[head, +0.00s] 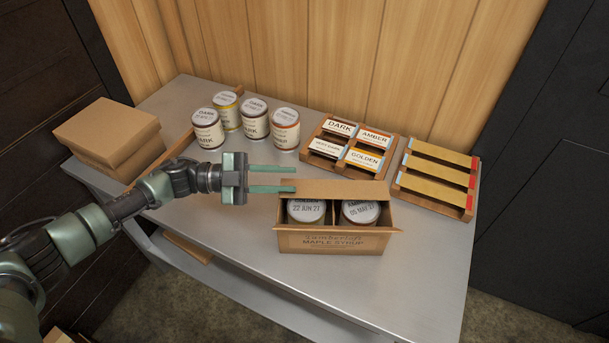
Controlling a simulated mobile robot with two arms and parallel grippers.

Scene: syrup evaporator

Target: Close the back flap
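An open cardboard box (345,248) printed "Maple Syrup" stands near the front of the steel table. It holds two cans with white lids, one marked 22 Jun (307,209) and one marked 05 May (360,211). Its back flap (345,189) is a plain brown strip along the rear edge, behind the lids; its exact angle is hard to tell. My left gripper (274,179) is just left of the flap's left end, with its two green fingers apart and nothing between them. I cannot tell whether a fingertip touches the box. My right gripper is not in view.
Several syrup cans (254,118) stand behind my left gripper. A label rack (351,146) and a slatted wooden rack (437,178) lie at the back right. Flat cartons (107,137) are stacked at the left. The tabletop (420,268) is clear right of the box.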

